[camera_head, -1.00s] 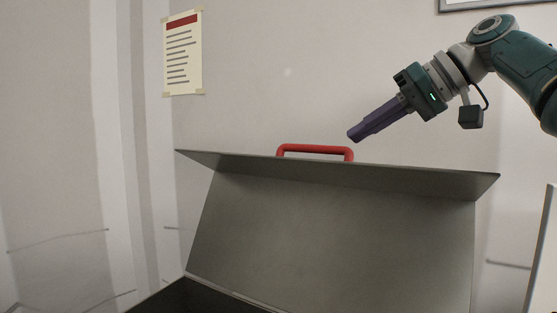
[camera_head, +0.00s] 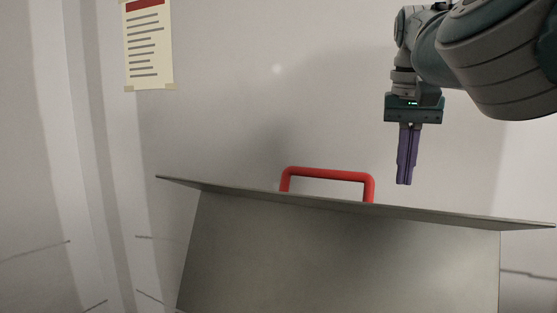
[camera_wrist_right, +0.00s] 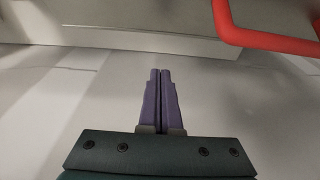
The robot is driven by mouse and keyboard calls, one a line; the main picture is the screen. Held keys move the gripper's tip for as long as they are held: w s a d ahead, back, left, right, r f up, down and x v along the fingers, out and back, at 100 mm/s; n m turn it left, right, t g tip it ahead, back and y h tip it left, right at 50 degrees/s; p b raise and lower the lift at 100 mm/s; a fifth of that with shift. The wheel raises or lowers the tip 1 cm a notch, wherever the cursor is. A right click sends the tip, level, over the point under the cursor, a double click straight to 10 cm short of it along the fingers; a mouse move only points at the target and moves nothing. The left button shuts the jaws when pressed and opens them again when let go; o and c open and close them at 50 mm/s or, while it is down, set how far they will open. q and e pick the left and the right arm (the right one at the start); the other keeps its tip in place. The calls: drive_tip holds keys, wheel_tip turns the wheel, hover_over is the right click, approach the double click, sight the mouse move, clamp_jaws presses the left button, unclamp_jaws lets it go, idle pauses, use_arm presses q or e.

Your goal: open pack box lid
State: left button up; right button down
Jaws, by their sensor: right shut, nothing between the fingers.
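The grey pack box lid (camera_head: 340,255) stands raised, its inner face towards me and its flange along the top. A red handle (camera_head: 328,174) sticks up behind the flange's edge. It also shows at the upper right in the right wrist view (camera_wrist_right: 270,40). My right gripper (camera_head: 404,183) points down, shut and empty, to the right of the handle and above the lid's top edge. It is apart from the handle. In the right wrist view its purple fingers (camera_wrist_right: 158,72) are together. The box body is out of view. My left gripper is not in view.
A paper notice (camera_head: 149,45) is taped to the pale wall behind. The wall area left of my right arm and above the handle is free.

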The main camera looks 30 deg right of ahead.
use_arm(q)
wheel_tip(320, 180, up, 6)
drive_tip(key=p, duration=0.5)
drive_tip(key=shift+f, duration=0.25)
use_arm(e)
drive_tip(key=f, duration=0.2)
drive_tip(key=s+a+f, duration=0.1)
drive_tip(key=f, duration=0.2)
drive_tip(key=shift+s+a+f, duration=0.2)
drive_tip(key=shift+a+f, duration=0.1)
drive_tip(key=shift+r, duration=0.1)
